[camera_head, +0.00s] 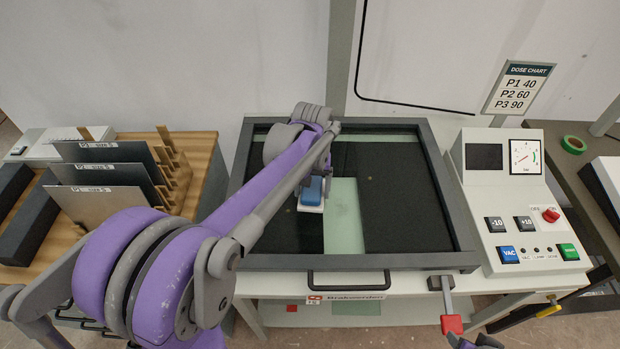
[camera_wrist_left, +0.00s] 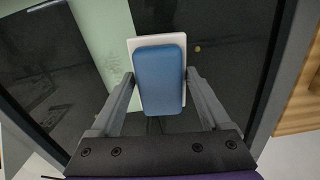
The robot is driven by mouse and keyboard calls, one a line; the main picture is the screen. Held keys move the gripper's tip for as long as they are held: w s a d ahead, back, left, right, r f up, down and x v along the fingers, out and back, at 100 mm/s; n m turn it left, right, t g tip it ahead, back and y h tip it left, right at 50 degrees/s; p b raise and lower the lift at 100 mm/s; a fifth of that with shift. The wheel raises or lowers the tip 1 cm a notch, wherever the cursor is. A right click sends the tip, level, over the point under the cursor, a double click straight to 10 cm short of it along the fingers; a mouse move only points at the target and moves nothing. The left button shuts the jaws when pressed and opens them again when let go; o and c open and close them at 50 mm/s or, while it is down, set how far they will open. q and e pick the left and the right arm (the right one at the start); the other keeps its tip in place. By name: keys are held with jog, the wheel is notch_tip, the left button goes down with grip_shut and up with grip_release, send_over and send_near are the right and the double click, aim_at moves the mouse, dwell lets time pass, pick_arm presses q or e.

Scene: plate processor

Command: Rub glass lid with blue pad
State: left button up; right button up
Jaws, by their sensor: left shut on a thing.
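The glass lid (camera_head: 402,205) lies flat in a grey frame in the middle of the head view. Its glass looks dark, with a pale green strip (camera_head: 343,222) down the middle. A small yellowish spot shows on the glass in the left wrist view (camera_wrist_left: 197,48). The blue pad (camera_head: 311,190) has a white base and is over the left-centre of the lid. My left gripper (camera_wrist_left: 160,84) is shut on the blue pad, one finger on each side. I cannot tell whether the pad touches the glass. Part of my right gripper (camera_head: 476,342) shows at the bottom edge, its jaws unclear.
A control panel (camera_head: 480,205) with buttons and a gauge stands to the right. A wooden rack (camera_head: 190,190) with dark plates stands left. A black handle (camera_head: 349,286) and a red-tipped latch (camera_head: 452,323) stick out at the frame's front. A dose chart (camera_head: 520,87) stands behind.

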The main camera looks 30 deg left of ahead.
aim_at(312, 187)
pick_arm(q)
notch_tip(312, 187, up, 2)
jog(key=shift+a+p, duration=0.1)
jog(key=shift+p, duration=0.3)
jog(key=shift+r+p, duration=0.3)
jog(key=shift+r, duration=0.35)
pick_arm(e)
notch_tip(312, 187, up, 2)
jog(key=shift+r, duration=0.15)
